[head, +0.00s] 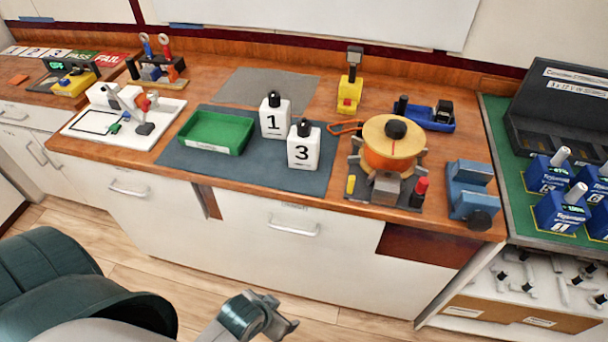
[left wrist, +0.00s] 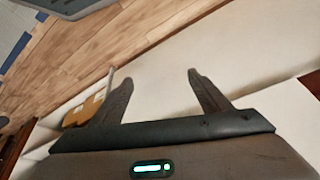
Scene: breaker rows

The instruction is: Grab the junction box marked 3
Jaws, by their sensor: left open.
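The junction box marked 3 (head: 303,151) is a white block with a black knob on top. It stands upright on the dark grey mat (head: 262,177) near the front of the wooden counter. A similar white box marked 1 (head: 274,117) stands just behind it to the left. My left gripper (head: 284,322) is low in front of the cabinet, well below the counter and apart from both boxes. In the left wrist view its two fingers (left wrist: 158,85) are spread and empty. The boxes do not show in the left wrist view. My right gripper is not in view.
A green tray (head: 248,136) sits left of the boxes on the mat. An orange cable reel (head: 388,160) stands close on the right. A white board with parts (head: 77,134) lies farther left. The cabinet front (head: 270,237) with handles lies below the counter edge.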

